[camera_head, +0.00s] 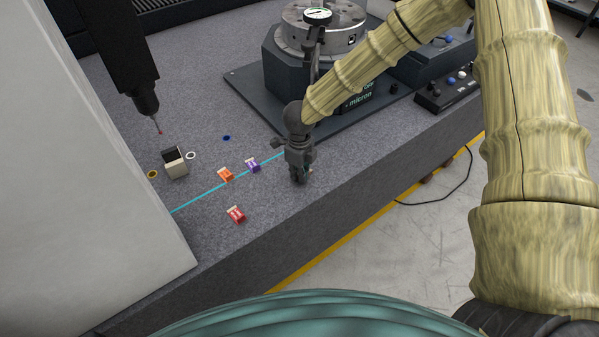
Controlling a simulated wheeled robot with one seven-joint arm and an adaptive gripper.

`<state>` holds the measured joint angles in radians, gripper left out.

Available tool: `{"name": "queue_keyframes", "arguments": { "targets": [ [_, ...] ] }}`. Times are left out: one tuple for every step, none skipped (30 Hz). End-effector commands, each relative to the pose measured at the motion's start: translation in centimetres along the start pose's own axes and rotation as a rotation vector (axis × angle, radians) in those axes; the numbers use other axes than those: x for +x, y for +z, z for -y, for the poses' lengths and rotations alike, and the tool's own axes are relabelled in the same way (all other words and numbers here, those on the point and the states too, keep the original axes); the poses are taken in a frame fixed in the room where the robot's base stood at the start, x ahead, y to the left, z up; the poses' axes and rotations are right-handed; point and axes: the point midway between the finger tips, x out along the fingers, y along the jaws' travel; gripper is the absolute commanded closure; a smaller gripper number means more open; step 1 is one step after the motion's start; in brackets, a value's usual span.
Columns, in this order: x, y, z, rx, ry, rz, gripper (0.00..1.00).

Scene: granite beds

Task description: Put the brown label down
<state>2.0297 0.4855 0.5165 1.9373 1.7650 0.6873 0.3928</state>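My gripper (298,176) points down over the granite bed near its front edge, right of the small coloured labels. Its fingertips look close together. A tiny pale brownish patch shows at the right side of the fingers, too small to tell whether it is the brown label. No other brown label is plainly visible. An orange label (226,175), a purple label (253,165) and a red label (236,215) lie on the granite, apart from my gripper.
A cyan line (205,194) crosses the granite bed (195,225). A small open-topped box (175,163) stands near gold, white and blue rings. A probe (146,103) hangs above. A round chuck (325,35) on a dark base stands behind my gripper; a control box (447,90) is right.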

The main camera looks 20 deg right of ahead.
Motion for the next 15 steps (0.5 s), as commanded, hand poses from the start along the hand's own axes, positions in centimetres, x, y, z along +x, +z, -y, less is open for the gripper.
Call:
{"name": "queue_keyframes", "arguments": {
  "targets": [
    [-0.03,0.01,0.01,0.000,0.000,0.000,1.00],
    [-0.03,0.00,0.01,0.000,0.000,0.000,1.00],
    [-0.03,0.00,0.01,0.000,0.000,0.000,1.00],
    [-0.01,0.00,0.01,0.000,0.000,0.000,1.00],
    [0.02,0.00,0.01,0.000,0.000,0.000,1.00],
    [0.11,-0.01,0.01,0.000,0.000,0.000,1.00],
    [0.18,-0.01,0.01,0.000,0.000,0.000,1.00],
    [0.24,0.00,0.01,0.000,0.000,0.000,1.00],
    [0.24,0.01,0.02,0.000,0.000,0.000,0.93],
    [0.23,0.01,0.03,0.000,0.000,0.000,0.88],
    [0.23,0.01,0.02,0.000,0.000,0.000,0.82],
    [0.23,0.01,0.02,0.000,0.000,0.000,0.75],
    [0.23,0.01,0.02,0.000,0.000,0.000,0.73],
    [0.23,0.00,0.02,0.001,0.000,0.000,0.73],
    [0.22,0.01,0.02,0.001,0.000,0.000,0.73]
  ]
}}
